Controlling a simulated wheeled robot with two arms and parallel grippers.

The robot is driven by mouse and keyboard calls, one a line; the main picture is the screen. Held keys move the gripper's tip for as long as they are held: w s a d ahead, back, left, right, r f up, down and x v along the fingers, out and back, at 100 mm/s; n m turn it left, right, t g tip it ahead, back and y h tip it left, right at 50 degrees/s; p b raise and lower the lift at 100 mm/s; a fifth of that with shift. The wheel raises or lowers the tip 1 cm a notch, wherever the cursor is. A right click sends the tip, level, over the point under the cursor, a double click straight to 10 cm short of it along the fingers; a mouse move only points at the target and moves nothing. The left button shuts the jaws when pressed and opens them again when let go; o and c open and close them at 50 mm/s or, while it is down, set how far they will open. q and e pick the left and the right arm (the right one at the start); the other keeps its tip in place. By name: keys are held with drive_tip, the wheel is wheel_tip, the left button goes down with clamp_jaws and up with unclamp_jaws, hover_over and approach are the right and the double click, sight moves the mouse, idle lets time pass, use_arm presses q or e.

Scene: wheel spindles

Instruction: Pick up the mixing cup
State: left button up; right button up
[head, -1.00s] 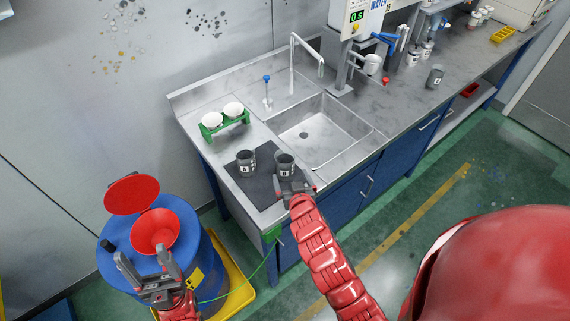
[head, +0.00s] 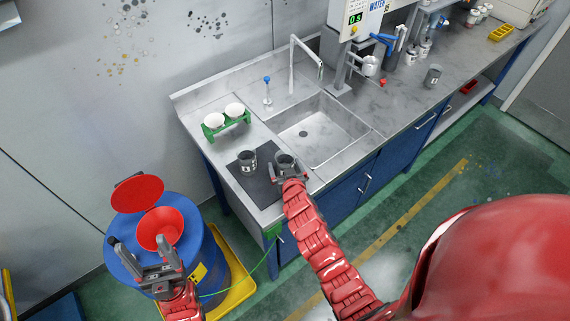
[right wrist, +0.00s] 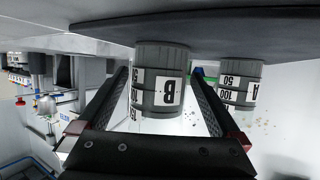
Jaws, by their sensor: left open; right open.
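Two dark grey cups with white labels stand on a dark mat (head: 262,190) at the counter's left end. The cup marked A (head: 247,161) is on the left, and the cup marked B (head: 284,160) is on the right. My right gripper (head: 287,169) is open with its fingers on either side of cup B. In the right wrist view, which is upside down, cup B (right wrist: 160,85) sits between the open fingers (right wrist: 160,80), with cup A (right wrist: 241,84) beyond the right finger. I cannot tell whether the fingers touch B. My left gripper (head: 162,270) is open and empty near the blue drum.
The blue drum (head: 210,262) with a red funnel (head: 160,229) stands at the left in a yellow tray. A green rack (head: 226,125) with white round-topped items is behind the mat. The sink (head: 318,133) lies right of the cups, and a tap (head: 293,65) rises behind it.

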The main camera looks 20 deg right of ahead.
sight(286, 166)
drive_tip(key=c, duration=1.4)
drive_tip(key=shift+r, duration=0.15)
drive_tip(key=shift+d+r+b, duration=0.1)
drive_tip(key=shift+r+b, duration=0.05)
drive_tip(key=shift+b, duration=0.2)
drive_tip(key=shift+s+a+r+b, duration=0.15)
drive_tip(key=shift+s+r+b, duration=0.05)
drive_tip(key=shift+r+b, duration=0.45)
drive_tip(key=shift+s+a+r+b, duration=0.1)
drive_tip(key=shift+s+r+b, duration=0.05)
drive_tip(key=shift+r+b, duration=0.45)
drive_tip(key=s+a+b, duration=0.1)
drive_tip(key=s, duration=0.2)
drive_tip(key=s+a+b, duration=0.1)
drive_tip(key=s+b, duration=0.1)
drive_tip(key=s, duration=0.1)
drive_tip(key=s+a+b, duration=0.1)
drive_tip(key=s, duration=0.2)
drive_tip(key=shift+s+a+r+b, duration=0.15)
drive_tip(key=shift+a+r+b, duration=0.25)
drive_tip(key=s, duration=0.1)
drive_tip(key=s+a+r+p, duration=0.1)
drive_tip(key=s+p, duration=0.1)
drive_tip(key=s, duration=0.1)
drive_tip(key=shift+a+r, duration=0.15)
drive_tip(key=shift+a, duration=0.15)
drive_tip(key=shift+s+a, duration=0.1)
drive_tip(key=shift+s, duration=0.3)
